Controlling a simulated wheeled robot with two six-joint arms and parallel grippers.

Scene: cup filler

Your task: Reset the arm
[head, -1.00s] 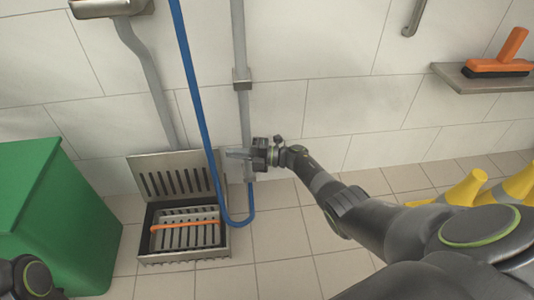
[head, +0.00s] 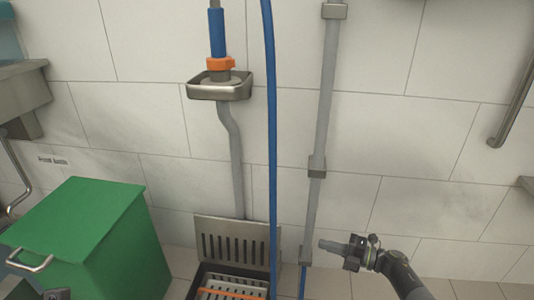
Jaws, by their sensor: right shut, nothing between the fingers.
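My right gripper (head: 332,245) is shut and empty. It points left in front of the tiled wall, near the lower end of the grey wall pipe (head: 322,125). My right arm (head: 398,275) comes in from the lower right corner.
A blue hose (head: 270,130) hangs down left of my right gripper. A steel drain box (head: 237,240) with a raised slotted lid stands on the floor below. A green bin (head: 95,235) is at the lower left. A blue and orange nozzle (head: 217,40) sits in a steel wall holder (head: 219,90).

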